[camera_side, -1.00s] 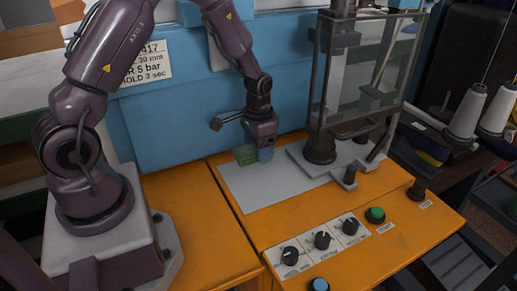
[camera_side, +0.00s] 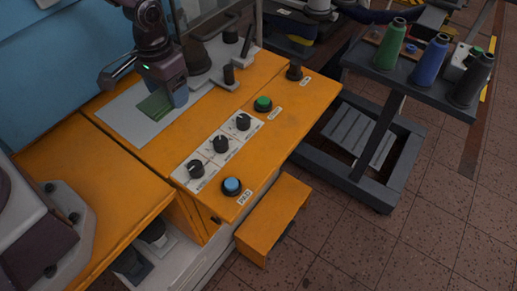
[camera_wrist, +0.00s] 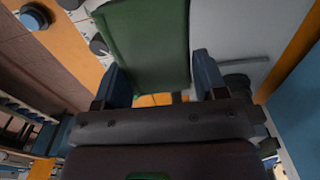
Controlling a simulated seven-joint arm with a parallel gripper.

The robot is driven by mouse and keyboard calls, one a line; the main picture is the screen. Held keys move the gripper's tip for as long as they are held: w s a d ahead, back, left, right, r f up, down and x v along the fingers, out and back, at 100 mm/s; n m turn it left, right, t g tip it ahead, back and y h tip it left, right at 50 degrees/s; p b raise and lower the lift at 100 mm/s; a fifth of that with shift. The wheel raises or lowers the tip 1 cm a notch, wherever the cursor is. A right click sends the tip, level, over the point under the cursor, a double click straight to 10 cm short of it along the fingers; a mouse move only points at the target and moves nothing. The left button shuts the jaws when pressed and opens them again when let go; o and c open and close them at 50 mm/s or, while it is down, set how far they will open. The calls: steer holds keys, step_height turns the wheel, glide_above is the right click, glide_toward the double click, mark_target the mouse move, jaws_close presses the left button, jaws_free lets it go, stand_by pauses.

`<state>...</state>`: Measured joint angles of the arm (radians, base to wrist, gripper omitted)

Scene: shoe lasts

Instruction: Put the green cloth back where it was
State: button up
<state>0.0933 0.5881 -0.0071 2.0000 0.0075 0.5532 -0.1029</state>
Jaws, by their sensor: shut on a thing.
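The green cloth (camera_side: 154,106) is a flat, folded-looking piece at my gripper, over the light grey plate (camera_side: 119,116) on the orange bench. In the wrist view the cloth (camera_wrist: 148,42) spans the space between my two blue fingers and sticks out beyond them. My gripper (camera_side: 172,101) points down and is shut on the cloth; in the wrist view its fingertips (camera_wrist: 162,78) lie at the cloth's two sides. I cannot tell whether the cloth touches the plate. Part of it is hidden behind the near finger.
Black knobs (camera_side: 220,144), a green button (camera_side: 263,104) and a blue button (camera_side: 232,186) stand along the bench front. The press base (camera_side: 196,62) with its dark posts is close behind my gripper. A cart (camera_side: 420,80) with thread cones stands to the right.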

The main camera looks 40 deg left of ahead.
steer(key=s+d+r, duration=0.2)
steer(key=s+d, duration=0.2)
steer(key=d, duration=0.8)
glide_above(266, 149)
steer(key=s, duration=0.1)
steer(key=f, duration=0.8)
steer(key=shift+a+f, duration=0.2)
steer(key=shift+a, duration=0.1)
steer(key=shift+w+d+f, duration=0.2)
steer(key=shift+w+f, duration=0.35)
steer(key=shift+f, duration=1.6)
steer(key=shift+f, duration=0.15)
steer(key=o, duration=0.9)
